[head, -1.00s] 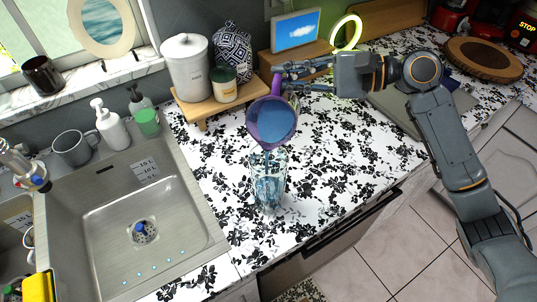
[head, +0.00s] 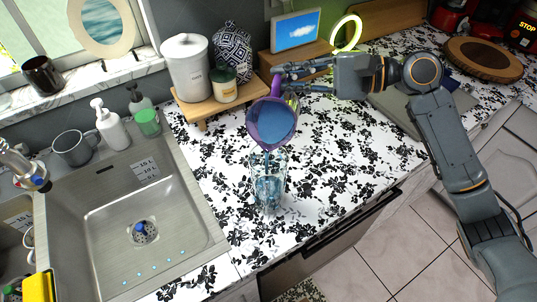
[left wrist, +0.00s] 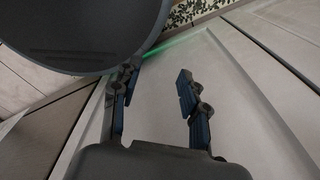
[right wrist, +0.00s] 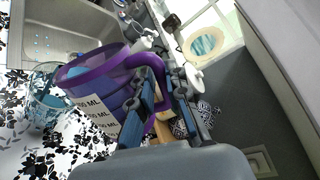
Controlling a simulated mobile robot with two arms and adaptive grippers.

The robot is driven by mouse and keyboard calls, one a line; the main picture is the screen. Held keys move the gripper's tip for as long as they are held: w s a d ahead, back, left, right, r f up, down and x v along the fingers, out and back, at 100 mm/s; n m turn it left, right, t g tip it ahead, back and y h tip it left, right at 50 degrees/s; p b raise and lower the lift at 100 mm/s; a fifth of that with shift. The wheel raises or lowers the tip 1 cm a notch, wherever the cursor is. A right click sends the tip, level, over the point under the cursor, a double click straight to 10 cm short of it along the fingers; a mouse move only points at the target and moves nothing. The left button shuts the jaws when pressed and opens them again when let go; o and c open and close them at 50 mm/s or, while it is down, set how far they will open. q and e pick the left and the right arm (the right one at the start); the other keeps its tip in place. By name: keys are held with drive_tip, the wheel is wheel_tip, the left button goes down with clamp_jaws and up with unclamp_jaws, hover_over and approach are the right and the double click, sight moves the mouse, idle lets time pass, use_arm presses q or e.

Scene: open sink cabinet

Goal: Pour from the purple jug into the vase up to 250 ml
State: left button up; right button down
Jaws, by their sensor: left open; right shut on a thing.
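The purple jug (head: 271,122) is tilted over the glass vase (head: 268,188), with blue liquid inside it. Its spout is just above the vase's mouth. The clear vase stands upright on the patterned counter and holds blue liquid; its exact level is hard to read. My right gripper (head: 283,78) is shut on the jug's handle. The right wrist view shows the purple handle (right wrist: 148,65) between the fingers, the jug's white ML label (right wrist: 97,118) and the vase (right wrist: 47,92) below. My left gripper (left wrist: 158,98) is open and empty in the left wrist view, outside the head view.
A steel sink (head: 130,225) lies left of the vase. A wooden stand (head: 205,105) with a white canister (head: 187,68) and a small candle jar (head: 223,84) is behind the jug. The counter right of the vase is clear. A dark round body (left wrist: 85,30) fills the left wrist view's upper left.

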idle(0.4)
drive_tip(key=w+m, duration=0.2)
drive_tip(key=m, duration=0.1)
drive_tip(key=shift+w+d+g, duration=0.25)
drive_tip(key=shift+d+g, duration=0.05)
drive_tip(key=shift+g, duration=0.1)
drive_tip(key=shift+w+f+y, duration=0.2)
drive_tip(key=shift+w+y, duration=0.1)
drive_tip(key=shift+w+d+f+m, duration=0.1)
drive_tip(key=shift+w+f+m, duration=0.05)
drive_tip(key=shift+f+m, duration=0.25)
drive_tip(key=w+d+f+m, duration=0.1)
drive_tip(key=w+f+m, duration=0.2)
drive_tip(key=f, duration=0.4)
drive_tip(key=w+f+m+g+y, duration=0.1)
drive_tip(key=w+f+m, duration=0.3)
drive_tip(key=f, duration=0.3)
drive_tip(key=shift+d+m+y, duration=0.3)
drive_tip(key=shift+d, duration=0.1)
drive_tip(key=shift+w, duration=0.1)
